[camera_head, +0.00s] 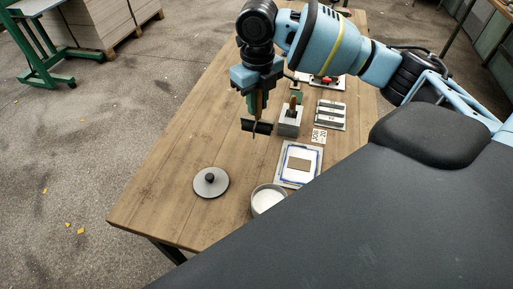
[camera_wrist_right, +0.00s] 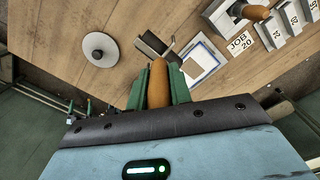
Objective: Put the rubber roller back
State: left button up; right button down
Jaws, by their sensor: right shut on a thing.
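The rubber roller has a black cylinder (camera_head: 256,127) and a wooden handle (camera_wrist_right: 158,84). My right gripper (camera_head: 257,101) is shut on the handle, and its green fingers sit on both sides of the handle in the wrist view. The roller hangs below the gripper with the black cylinder lowest, apparently above the table, left of a grey block (camera_head: 290,128). A wooden handle of another tool stands up from that block (camera_wrist_right: 257,13). My left gripper is not in view.
On the wooden table (camera_head: 190,150) lie a grey disc with a black knob (camera_head: 211,183), a round tin with white contents (camera_head: 268,200), a blue-edged white sheet on a plate (camera_head: 300,177), a JOB 20 card (camera_head: 318,137) and a grey slotted tray (camera_head: 331,115). The left of the table is clear.

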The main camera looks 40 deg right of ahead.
aim_at(257, 131)
jog(key=shift+f, duration=4.95)
jog(key=shift+f, duration=0.15)
jog(key=c, duration=1.3)
grip_release()
notch_tip(257, 131, up, 12)
jog(key=shift+r, duration=0.15)
